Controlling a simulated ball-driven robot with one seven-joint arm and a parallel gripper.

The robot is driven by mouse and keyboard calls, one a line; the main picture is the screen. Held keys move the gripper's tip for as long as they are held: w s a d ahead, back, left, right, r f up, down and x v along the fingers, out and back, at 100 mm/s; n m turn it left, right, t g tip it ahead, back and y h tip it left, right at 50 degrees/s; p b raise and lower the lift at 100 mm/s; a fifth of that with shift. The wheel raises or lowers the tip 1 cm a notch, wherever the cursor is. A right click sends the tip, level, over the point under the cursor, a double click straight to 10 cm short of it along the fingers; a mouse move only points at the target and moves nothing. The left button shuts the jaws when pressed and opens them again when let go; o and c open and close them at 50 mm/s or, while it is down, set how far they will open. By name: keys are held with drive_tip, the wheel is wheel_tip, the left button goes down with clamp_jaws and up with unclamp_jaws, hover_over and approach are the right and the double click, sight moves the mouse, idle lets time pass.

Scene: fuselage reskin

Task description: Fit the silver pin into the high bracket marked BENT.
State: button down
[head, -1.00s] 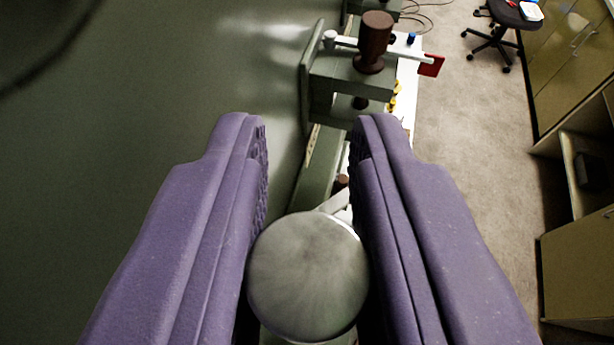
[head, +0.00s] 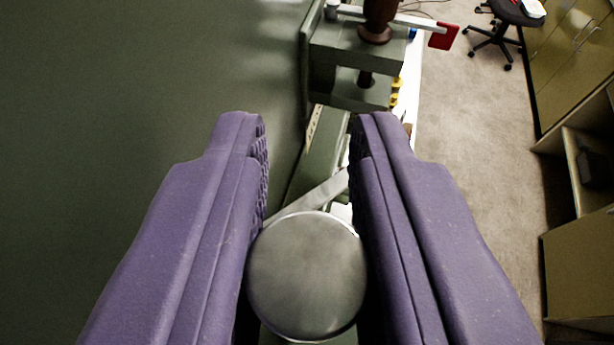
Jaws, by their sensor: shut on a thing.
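The silver pin (head: 307,276) shows as a round, flat metal head, seen from above, between the two purple fingers of my gripper (head: 310,135). My gripper is shut on it near the base of the fingers. The pin's shaft is hidden under its head. A bit of green surface shows below the head at the bottom edge; I cannot tell whether the pin touches it. A green bracket (head: 350,88) with two plates stands ahead at the top, holding a brown pin (head: 379,18). I can read no BENT mark on any bracket.
A pale flat bar (head: 312,196) slants behind the silver pin's head. A bar with a red tag (head: 443,36) sticks out right of the brown pin. The large green fuselage skin (head: 130,90) fills the left. Carpet (head: 465,130), a chair (head: 500,30) and cabinets lie to the right.

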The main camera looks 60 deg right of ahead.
drive_tip(key=shift+f+b, duration=0.5)
drive_tip(key=shift+f, duration=1.1)
drive_tip(key=c, duration=0.8)
unclamp_jaws()
drive_tip(key=shift+c, duration=0.2)
drive_tip(key=b+v, duration=0.1)
drive_tip(key=v, duration=0.6)
drive_tip(key=shift+s+a+r, duration=0.15)
drive_tip(key=shift+s+a, duration=0.1)
